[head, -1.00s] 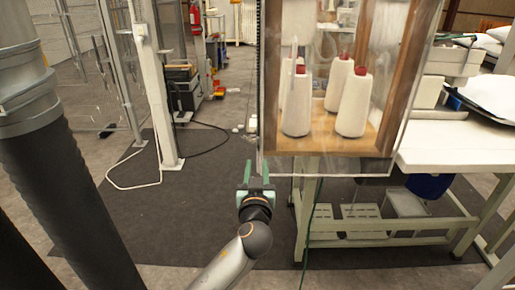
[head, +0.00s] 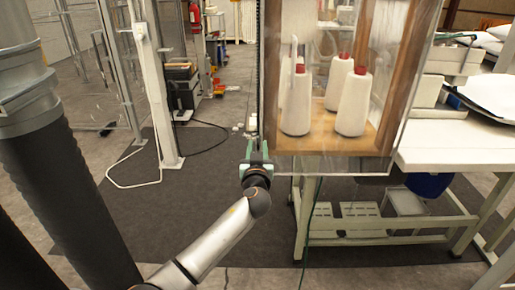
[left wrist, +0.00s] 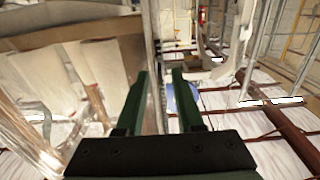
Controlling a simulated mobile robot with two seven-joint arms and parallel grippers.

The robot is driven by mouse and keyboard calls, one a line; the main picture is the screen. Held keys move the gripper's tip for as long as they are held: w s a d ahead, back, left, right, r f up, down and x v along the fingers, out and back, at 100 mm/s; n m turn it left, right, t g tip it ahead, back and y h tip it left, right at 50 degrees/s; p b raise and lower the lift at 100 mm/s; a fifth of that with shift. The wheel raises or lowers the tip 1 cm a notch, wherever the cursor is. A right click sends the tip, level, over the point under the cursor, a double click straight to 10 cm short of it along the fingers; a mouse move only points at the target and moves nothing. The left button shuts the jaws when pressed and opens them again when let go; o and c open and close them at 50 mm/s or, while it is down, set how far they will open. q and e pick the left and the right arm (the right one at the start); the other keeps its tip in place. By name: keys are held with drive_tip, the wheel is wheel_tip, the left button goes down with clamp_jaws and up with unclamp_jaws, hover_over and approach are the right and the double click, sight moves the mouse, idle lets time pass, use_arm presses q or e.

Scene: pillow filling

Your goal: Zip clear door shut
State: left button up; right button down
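The clear door (head: 325,167) is a see-through panel over a wooden cabinet with white cones of yarn (head: 354,104) inside. A dark narrow strip (head: 260,60) runs down its left edge; I cannot make out a zip pull. My left gripper (head: 257,152), with green fingers, is raised at the lower left corner of the door. In the left wrist view its fingers (left wrist: 160,76) are apart, and a clear edge (left wrist: 154,50) shows near the gap. I cannot tell whether it touches them. My right gripper is not in view.
A white-topped table (head: 450,150) with a lower frame stands to the right of the cabinet. A white post (head: 158,90) and clear panels stand at the left. The dark mat (head: 210,200) is mostly clear, with a cable lying across it.

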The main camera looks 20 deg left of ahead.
use_arm(q)
clamp_jaws()
idle(1.3)
